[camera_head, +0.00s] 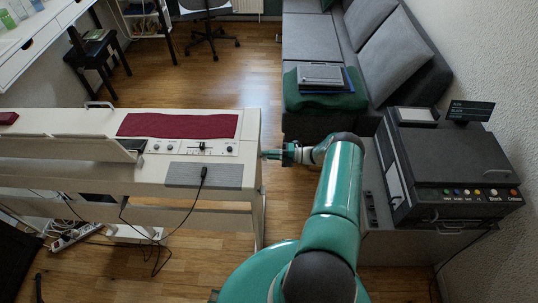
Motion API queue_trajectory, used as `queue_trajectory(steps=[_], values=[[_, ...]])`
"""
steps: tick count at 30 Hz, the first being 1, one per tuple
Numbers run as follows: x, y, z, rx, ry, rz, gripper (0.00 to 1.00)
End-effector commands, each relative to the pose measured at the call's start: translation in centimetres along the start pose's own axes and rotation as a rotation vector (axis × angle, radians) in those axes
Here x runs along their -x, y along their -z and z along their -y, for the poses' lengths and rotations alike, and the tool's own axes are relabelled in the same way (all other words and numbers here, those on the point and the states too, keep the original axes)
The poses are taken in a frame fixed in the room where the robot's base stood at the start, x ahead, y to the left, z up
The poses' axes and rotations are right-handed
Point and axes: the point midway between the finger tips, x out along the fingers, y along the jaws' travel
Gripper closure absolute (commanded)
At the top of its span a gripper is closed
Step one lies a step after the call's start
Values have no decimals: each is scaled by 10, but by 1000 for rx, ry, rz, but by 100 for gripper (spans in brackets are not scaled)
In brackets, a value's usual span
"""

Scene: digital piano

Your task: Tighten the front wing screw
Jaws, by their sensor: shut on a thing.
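The digital piano (190,178) is a long cream-white body reaching in from the left, with its right end panel facing my arm. My gripper (270,154) is at that right end, level with the control panel, its fingers pointing left. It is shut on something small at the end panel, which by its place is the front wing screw. The screw itself is too small and too covered by the fingers to make out, so its angle and seating cannot be told. My green arm comes up from the bottom of the picture.
A dark red cloth (180,125) and a grey mat (204,175) with a black cable plug lie on the piano. A printer (450,165) stands on a cabinet close to the right of my arm. A grey sofa (320,40) is behind. Wooden floor (225,85) is clear behind the piano.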

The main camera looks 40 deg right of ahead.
Motion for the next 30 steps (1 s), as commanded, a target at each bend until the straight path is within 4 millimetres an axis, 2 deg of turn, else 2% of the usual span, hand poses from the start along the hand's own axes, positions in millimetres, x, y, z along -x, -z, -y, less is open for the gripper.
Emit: queue_trajectory(steps=[8,9,11,12,19,23,26,30], values=[[2,0,1,-1,2,1,100],[2,0,1,-1,2,1,83],[2,0,0,0,2,1,71],[2,0,0,0,1,1,70],[1,0,0,0,1,1,70],[8,0,0,1,0,2,70],[21,0,0,1,1,3,70],[50,0,1,2,2,4,70]])
